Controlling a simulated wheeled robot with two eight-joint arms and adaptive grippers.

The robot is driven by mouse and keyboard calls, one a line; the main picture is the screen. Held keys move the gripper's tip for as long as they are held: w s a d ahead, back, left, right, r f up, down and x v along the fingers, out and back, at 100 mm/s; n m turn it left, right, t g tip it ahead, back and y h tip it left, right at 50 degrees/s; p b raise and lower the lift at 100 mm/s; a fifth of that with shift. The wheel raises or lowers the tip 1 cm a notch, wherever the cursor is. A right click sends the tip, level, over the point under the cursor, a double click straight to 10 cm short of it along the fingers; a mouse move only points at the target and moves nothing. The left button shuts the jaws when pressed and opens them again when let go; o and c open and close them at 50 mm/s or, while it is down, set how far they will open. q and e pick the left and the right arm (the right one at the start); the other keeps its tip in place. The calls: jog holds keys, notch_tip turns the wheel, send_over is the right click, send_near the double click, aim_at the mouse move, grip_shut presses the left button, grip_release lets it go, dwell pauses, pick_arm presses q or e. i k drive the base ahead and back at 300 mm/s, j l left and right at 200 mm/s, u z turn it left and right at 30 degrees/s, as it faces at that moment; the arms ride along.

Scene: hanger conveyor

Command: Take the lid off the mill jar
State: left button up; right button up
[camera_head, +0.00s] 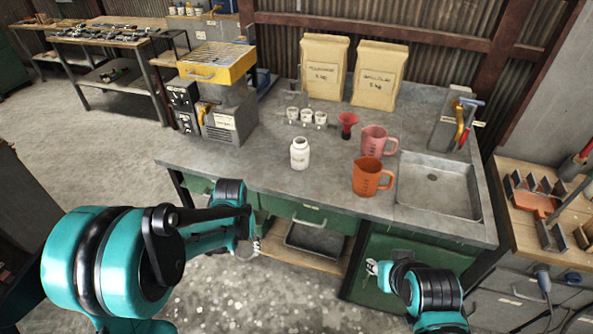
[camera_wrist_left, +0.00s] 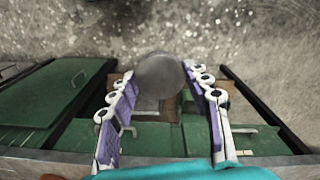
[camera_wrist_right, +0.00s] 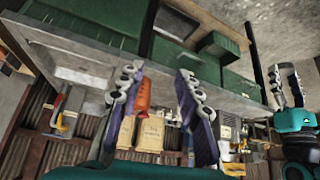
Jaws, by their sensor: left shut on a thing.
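A white jar (camera_head: 300,155) stands upright on the bench near the front edge; I cannot tell whether its top is open. My left gripper (camera_head: 249,248) is low in front of the bench, below and left of the jar. In the left wrist view, it is shut on a grey round lid-like piece (camera_wrist_left: 160,76), held between its fingertips above the floor. Whether this is the mill jar's lid cannot be told. My right gripper (camera_head: 371,267) is in front of the bench's green cabinet. In the right wrist view, its fingers (camera_wrist_right: 159,80) are apart and empty.
An orange jug (camera_head: 367,178), a pink jug (camera_head: 373,140), a red funnel (camera_head: 347,124) and small white cups (camera_head: 306,116) stand on the bench. A sink (camera_head: 438,185) is right, a yellow-topped machine (camera_head: 215,65) left. Two paper bags (camera_head: 322,68) stand behind.

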aim_at(299, 148)
jog(key=i+j+z, duration=0.1)
jog(key=i+z, duration=0.4)
jog(key=i+j+z, duration=0.3)
jog(key=i+z, duration=0.15)
jog(key=i, duration=0.05)
